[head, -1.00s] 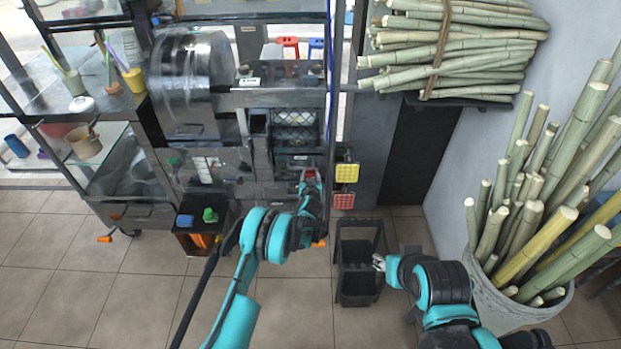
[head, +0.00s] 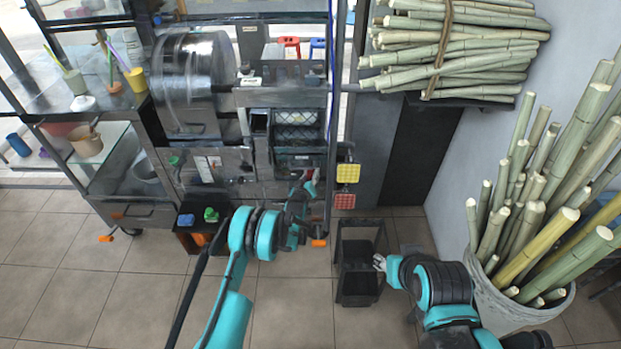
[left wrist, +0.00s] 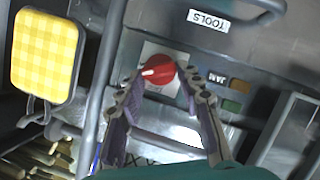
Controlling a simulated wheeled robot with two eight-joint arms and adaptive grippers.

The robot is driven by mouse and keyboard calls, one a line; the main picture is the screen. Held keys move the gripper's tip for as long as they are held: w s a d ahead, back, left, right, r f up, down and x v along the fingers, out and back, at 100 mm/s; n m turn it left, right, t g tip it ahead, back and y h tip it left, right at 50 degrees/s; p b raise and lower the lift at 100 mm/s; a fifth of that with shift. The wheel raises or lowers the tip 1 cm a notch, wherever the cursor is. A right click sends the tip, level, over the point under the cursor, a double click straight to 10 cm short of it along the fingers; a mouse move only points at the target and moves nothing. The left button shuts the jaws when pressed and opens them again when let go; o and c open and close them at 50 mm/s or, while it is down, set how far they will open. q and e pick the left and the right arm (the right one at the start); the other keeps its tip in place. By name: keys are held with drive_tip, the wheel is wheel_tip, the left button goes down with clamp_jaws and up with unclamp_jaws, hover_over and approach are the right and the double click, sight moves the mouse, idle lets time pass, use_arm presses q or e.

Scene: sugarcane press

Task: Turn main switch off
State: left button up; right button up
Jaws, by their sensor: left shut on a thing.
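The main switch is a round red knob (left wrist: 158,70) on a light plate, seen in the left wrist view. Its white mark points to the left there.
A green button (left wrist: 232,106) and an orange one (left wrist: 241,87) sit near the knob. A yellow pad (head: 347,173) hangs beside the machine. A black bin (head: 358,245) stands on the floor. A bucket of cane (head: 515,300) is at the right. The front floor is clear.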

use_arm(q)
drive_tip(key=shift+a+n+h, duration=0.1)
drive_tip(key=shift+n+h, duration=0.2)
idle(0.4)
drive_tip(key=o, duration=1.2)
drive_tip(key=shift+f, duration=0.1)
drive_tip(key=shift+c, duration=0.2)
drive_tip(key=v, duration=1.2)
